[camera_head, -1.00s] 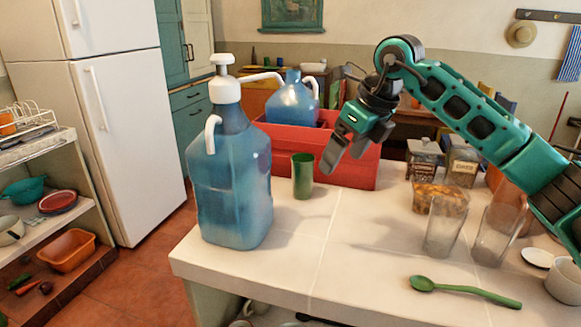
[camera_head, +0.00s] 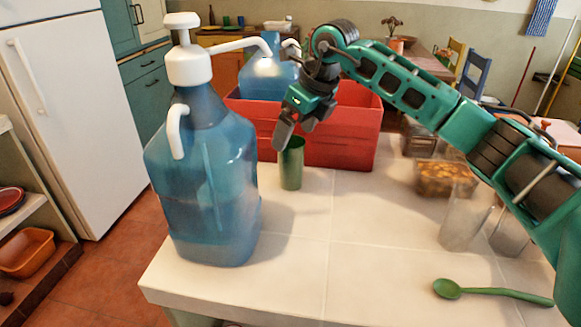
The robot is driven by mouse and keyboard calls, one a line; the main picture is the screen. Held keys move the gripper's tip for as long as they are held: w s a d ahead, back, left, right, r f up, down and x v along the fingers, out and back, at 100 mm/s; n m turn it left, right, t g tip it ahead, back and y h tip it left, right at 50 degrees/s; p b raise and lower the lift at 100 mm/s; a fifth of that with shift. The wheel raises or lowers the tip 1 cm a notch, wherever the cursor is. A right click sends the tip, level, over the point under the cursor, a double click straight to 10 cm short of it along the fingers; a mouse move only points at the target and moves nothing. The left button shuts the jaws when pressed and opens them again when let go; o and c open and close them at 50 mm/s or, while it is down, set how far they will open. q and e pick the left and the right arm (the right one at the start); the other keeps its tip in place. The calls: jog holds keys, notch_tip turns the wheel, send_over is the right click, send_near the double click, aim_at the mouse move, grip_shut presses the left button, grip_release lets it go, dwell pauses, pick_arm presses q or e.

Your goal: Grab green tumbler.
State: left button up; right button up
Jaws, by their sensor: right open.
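The green tumbler (camera_head: 291,168) stands upright on the white tiled counter, in front of the red crate and to the right of the large blue jug. My right gripper (camera_head: 291,133) is open and points down at the tumbler's rim from above. Its fingers overlap the top of the tumbler in the picture. I cannot tell whether they touch it or reach inside it. My left gripper is not in view.
The large blue pump jug (camera_head: 205,185) stands close on the left. The red crate (camera_head: 345,135), with another blue jug (camera_head: 268,75), is behind. Clear glasses (camera_head: 462,222) and a green spoon (camera_head: 490,292) lie right. The counter (camera_head: 345,225) is clear in the middle.

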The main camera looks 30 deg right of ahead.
aim_at(288, 150)
jog(key=shift+x, duration=3)
jog(key=shift+s, duration=0.15)
jog(key=c, duration=1.1)
